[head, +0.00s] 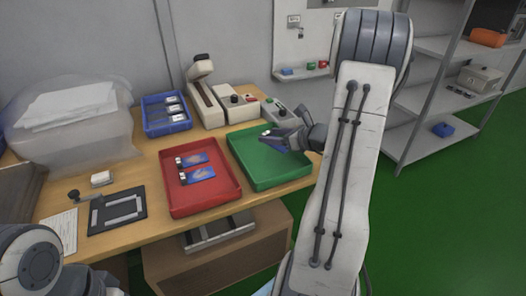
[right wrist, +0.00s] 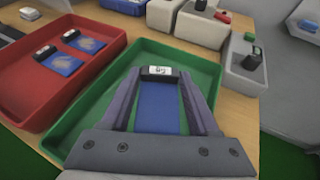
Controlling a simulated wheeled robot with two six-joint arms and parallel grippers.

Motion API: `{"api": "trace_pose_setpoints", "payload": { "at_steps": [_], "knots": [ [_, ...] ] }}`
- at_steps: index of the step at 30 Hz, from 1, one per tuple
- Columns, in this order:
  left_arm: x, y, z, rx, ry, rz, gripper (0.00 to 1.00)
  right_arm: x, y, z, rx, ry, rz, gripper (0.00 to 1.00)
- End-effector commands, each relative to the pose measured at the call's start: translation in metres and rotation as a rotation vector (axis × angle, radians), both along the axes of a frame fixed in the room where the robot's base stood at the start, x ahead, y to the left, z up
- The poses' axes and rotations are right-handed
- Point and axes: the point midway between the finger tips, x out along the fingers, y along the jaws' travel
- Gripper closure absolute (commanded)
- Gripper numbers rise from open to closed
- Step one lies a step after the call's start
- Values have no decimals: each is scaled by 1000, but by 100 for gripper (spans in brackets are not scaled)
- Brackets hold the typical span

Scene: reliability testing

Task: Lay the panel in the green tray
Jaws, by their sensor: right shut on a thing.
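The green tray (head: 262,173) lies on the wooden table, right of the red tray (head: 205,200). My right gripper (head: 278,137) is over the green tray. In the right wrist view its fingers (right wrist: 160,78) are shut on a blue panel (right wrist: 160,108) with a black-and-white end piece. The panel is within the green tray's outline (right wrist: 112,135) there; I cannot tell whether it touches the floor. Two similar panels, one at the back (head: 194,160) and one in front (head: 199,175), lie in the red tray. My left gripper is out of the head view; only part of that arm shows.
A blue bin (head: 150,126) with several parts stands behind the red tray. Beige devices (head: 240,108) stand close behind the green tray. A black fixture (head: 118,212) and a paper sheet (head: 60,230) are at the left.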

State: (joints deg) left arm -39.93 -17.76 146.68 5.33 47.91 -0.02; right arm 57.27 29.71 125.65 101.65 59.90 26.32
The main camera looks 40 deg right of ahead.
Motion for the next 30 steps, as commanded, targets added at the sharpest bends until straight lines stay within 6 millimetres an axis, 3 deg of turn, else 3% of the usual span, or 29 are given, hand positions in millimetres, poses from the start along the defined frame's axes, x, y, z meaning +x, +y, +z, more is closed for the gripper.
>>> {"api": "trace_pose_setpoints", "payload": {
  "at_steps": [3, 8, 17, 30],
  "knots": [
    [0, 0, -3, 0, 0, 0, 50, 20, 9, -14, 1, 1, 3, 92],
    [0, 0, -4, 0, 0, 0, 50, 31, 13, -21, 0, 0, -1, 92],
    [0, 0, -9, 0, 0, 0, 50, 31, 12, -59, 2, 1, -5, 92],
    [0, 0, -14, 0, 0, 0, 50, 30, 11, -66, -2, 0, -6, 92]
  ]
}}
